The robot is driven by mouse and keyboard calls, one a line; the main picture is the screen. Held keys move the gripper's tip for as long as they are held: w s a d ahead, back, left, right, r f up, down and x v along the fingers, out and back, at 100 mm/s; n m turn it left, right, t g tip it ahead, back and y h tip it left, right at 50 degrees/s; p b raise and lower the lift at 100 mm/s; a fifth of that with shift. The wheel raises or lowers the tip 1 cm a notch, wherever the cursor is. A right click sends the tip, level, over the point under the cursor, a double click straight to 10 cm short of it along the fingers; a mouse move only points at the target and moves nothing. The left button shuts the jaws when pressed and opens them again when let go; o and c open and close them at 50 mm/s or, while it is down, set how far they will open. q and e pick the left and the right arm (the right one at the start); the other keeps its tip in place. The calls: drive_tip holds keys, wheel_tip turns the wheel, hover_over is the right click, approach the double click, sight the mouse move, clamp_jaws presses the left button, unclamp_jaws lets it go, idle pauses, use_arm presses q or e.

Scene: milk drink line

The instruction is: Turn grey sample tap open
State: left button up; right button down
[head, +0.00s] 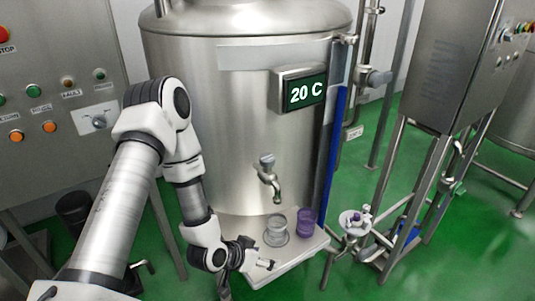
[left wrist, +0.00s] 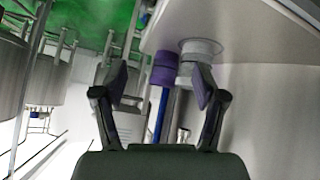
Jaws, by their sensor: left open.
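The grey sample tap (head: 267,164) sticks out from the front of the steel tank, with its spout curving down. The angle of its handle is too small to read surely. My left gripper (head: 264,254) is low at the front edge of the shelf, below the tap and apart from it. In the left wrist view its two fingers (left wrist: 160,88) are spread with nothing held between them. The tap cannot be made out surely in the left wrist view. My right gripper is not in view.
A clear cup (head: 276,232) and a purple cup (head: 305,224) stand on the white shelf (head: 290,262) under the tap. They also show in the left wrist view, the purple cup (left wrist: 164,68) beside the greyish one (left wrist: 198,50). A 20 C display (head: 305,92) is above.

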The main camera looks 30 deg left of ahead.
use_arm(q)
drive_tip(key=w+a+r+t, duration=0.5)
drive_tip(key=w+a+r, duration=0.15)
drive_tip(key=r, duration=0.35)
drive_tip(key=t, duration=0.4)
approach(262, 164)
drive_tip(key=shift+m+y, duration=0.3)
drive_tip(key=w, duration=0.4)
drive_tip(key=shift+w+d, duration=0.1)
drive_tip(key=shift+d, duration=0.15)
drive_tip(key=w, duration=0.2)
drive_tip(key=w+d, duration=0.1)
drive_tip(key=w, duration=0.5)
drive_tip(key=shift+d+f, duration=0.1)
drive_tip(key=shift+d, duration=0.1)
drive_tip(key=c, duration=1.2)
